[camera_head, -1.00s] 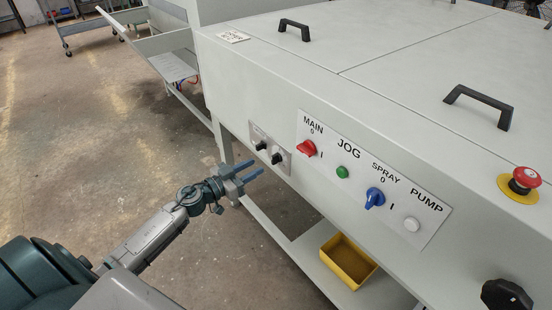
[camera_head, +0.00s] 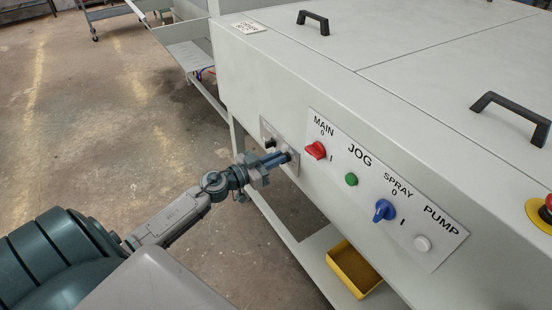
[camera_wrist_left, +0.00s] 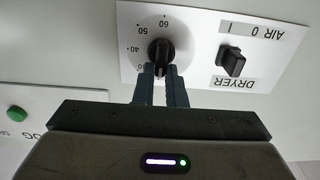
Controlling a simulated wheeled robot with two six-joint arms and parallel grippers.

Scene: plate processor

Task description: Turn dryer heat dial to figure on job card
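The dryer heat dial (camera_wrist_left: 160,52) is a black knob on a white plate with 40, 50 and 60 legible, upside down in the left wrist view. My left gripper (camera_wrist_left: 160,75) has its two fingers close on both sides of the knob's near end, with a narrow gap between them; they look closed on it. In the head view my left gripper (camera_head: 280,158) is at the small dryer panel (camera_head: 292,169) and hides part of it. The dial's pointer reading is unclear. A small white card (camera_head: 249,28) lies on the machine top; its text is too small to read. My right gripper is not in view.
The black dryer air switch (camera_wrist_left: 233,61) is right beside the dial in the wrist view. The main red switch (camera_head: 316,150), green jog button (camera_head: 351,179), blue spray switch (camera_head: 384,210) and white pump button (camera_head: 422,243) are nearby. A yellow bin (camera_head: 354,270) stands below.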

